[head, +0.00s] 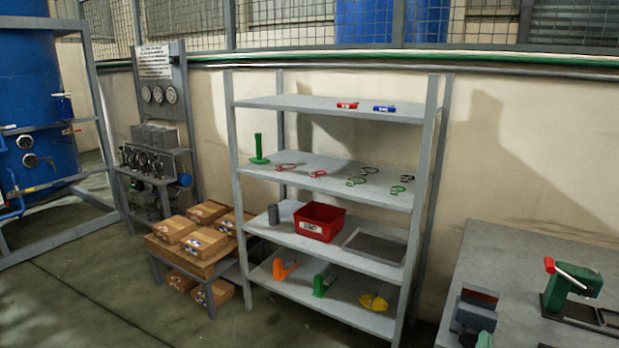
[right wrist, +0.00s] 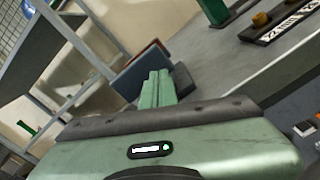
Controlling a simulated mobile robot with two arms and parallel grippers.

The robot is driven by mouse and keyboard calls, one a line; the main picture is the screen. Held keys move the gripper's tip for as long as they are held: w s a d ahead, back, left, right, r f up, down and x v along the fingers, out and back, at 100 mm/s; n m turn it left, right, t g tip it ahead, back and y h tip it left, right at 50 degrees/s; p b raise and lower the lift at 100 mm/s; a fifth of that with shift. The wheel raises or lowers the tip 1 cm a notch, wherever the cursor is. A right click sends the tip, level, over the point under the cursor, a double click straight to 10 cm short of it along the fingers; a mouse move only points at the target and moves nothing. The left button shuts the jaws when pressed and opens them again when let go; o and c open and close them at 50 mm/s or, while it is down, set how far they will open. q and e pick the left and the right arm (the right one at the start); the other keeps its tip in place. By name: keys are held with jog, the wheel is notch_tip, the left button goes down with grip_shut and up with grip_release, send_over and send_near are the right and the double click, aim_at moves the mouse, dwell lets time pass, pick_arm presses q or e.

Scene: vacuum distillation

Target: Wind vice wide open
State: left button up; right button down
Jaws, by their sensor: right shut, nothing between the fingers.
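The vice (head: 476,312), a grey block-shaped tool with a reddish-brown face, stands at the near left edge of the grey workbench (head: 520,265) in the head view. In the right wrist view the vice (right wrist: 140,72) is partly hidden behind the fingers. My right gripper (right wrist: 157,88) is green, with its fingers together and nothing between them. It points at the vice; whether it touches it I cannot tell. In the head view only a green bit of the right gripper (head: 485,340) shows at the bottom edge, just in front of the vice. The vice's handle cannot be made out. My left gripper is not in view.
A green machine with a red-tipped lever (head: 572,285) stands on the bench right of the vice. A grey shelf rack (head: 330,105) with tools and a red bin (head: 320,222) stands left of the bench. Boxes (head: 205,242) are stacked farther left. Open floor lies at the front left.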

jog(key=shift+w+a+f, duration=0.1)
jog(key=shift+a, duration=0.25)
jog(key=shift+w+a+r, duration=0.3)
jog(key=shift+a, duration=0.3)
jog(key=shift+d+r+p, duration=0.1)
jog(key=shift+r+p, duration=0.25)
jog(key=shift+p, duration=0.1)
jog(key=p+v, duration=0.1)
jog(key=v, duration=0.4)
jog(key=shift+s+r, duration=0.1)
jog(key=shift+s, duration=0.35)
